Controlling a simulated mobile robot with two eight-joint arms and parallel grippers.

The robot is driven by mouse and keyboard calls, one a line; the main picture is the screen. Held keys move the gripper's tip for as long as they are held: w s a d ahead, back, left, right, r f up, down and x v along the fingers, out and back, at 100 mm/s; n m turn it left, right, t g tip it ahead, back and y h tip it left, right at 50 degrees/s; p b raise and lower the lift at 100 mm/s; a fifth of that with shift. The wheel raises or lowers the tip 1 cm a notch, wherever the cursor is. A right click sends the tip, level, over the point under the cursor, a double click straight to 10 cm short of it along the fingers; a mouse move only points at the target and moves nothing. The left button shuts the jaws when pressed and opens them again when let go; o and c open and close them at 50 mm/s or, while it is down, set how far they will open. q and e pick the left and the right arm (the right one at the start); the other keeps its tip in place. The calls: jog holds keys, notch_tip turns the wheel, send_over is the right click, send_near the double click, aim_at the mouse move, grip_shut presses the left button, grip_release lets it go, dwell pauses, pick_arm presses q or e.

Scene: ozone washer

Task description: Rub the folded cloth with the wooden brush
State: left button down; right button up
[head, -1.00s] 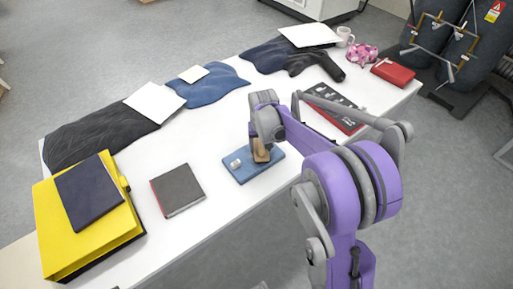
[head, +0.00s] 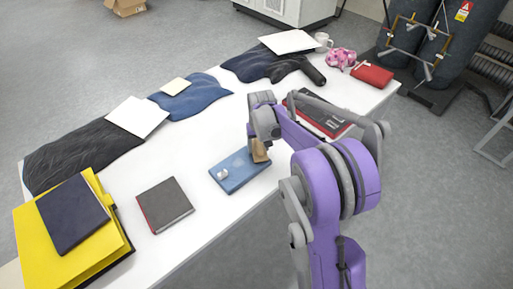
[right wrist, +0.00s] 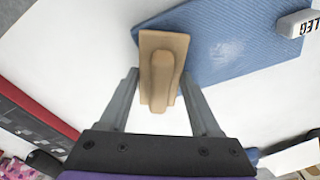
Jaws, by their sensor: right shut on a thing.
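The folded blue cloth (head: 241,173) lies flat on the white table. It also shows in the right wrist view (right wrist: 225,50). The wooden brush (head: 260,152) is at the cloth's far right end, with its handle up. In the right wrist view the brush (right wrist: 162,62) sits between the fingers, partly over the cloth's edge and partly over bare table. I cannot tell whether it touches the cloth. My right gripper (right wrist: 160,90) is shut on the brush's handle. A small white block (right wrist: 298,22) with letters lies at the cloth's other end. My left gripper is not in view.
A grey book (head: 165,205) and a yellow binder (head: 75,240) lie to the left. A black-and-red box (head: 322,115) is right of the brush, close to my arm. Dark garments (head: 85,150) and white sheets line the back edge. Bare table surrounds the cloth.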

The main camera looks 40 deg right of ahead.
aim_at(250, 157)
jog(key=shift+s+a+f, duration=0.15)
jog(key=shift+a, duration=0.85)
jog(key=shift+s+a+f, duration=0.15)
jog(key=shift+a, duration=0.85)
grip_shut()
jog(key=shift+s+a+r, duration=0.1)
jog(key=shift+a, duration=1.65)
jog(key=shift+a+r, duration=0.1)
jog(key=shift+a, duration=1.6)
jog(key=shift+w+d+f, duration=0.1)
jog(key=shift+w, duration=0.1)
jog(key=shift+d+f+b, duration=0.15)
jog(key=shift+d+b, duration=0.15)
jog(key=shift+d, duration=1.4)
jog(key=shift+w+d, duration=0.2)
jog(key=shift+d, duration=1.65)
jog(key=shift+w+d, duration=0.2)
jog(key=shift+d, duration=1.6)
jog(key=shift+s+a+f, duration=0.1)
jog(key=shift+a, duration=0.9)
jog(key=shift+s+a+f, duration=0.1)
jog(key=shift+a, duration=0.85)
jog(key=shift+s+a+r, duration=0.1)
jog(key=shift+a+r, duration=0.05)
jog(key=shift+a, duration=1.65)
jog(key=shift+s+a+r, duration=0.1)
jog(key=shift+a, duration=1.65)
